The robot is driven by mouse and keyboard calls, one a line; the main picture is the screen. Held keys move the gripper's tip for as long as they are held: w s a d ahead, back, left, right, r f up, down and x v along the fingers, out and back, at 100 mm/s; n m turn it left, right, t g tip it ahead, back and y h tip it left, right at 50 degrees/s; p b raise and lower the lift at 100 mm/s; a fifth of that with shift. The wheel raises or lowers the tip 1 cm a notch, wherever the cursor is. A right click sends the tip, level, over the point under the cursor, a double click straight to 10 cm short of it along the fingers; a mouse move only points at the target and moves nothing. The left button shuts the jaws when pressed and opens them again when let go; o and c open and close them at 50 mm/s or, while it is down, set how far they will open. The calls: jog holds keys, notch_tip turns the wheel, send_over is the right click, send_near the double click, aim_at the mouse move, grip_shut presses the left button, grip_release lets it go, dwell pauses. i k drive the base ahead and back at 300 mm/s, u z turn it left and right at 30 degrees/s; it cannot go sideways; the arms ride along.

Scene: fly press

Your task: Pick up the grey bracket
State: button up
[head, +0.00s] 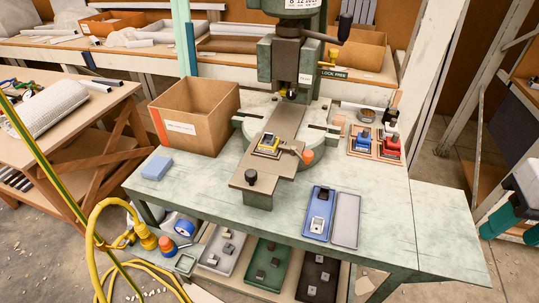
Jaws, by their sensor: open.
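A light grey bracket (319,223) with a dark part lies in the front half of the blue tray (322,194), near the front edge of the bench. I take it for the grey bracket, though small detail is hard to tell. My gripper is not in view.
The green press (297,60) stands at the back of the bench (410,215). A cardboard box (195,115), a blue block (157,167) and a grey tray or lid (346,220) also stand on it. Trays with small blocks are on the lower shelf. The bench's right end is clear.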

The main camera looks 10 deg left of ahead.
aim_at(268, 139)
jog(key=k, duration=1.25)
jog(key=u, duration=0.7)
jog(key=i, duration=1.6)
jog(key=z, duration=0.5)
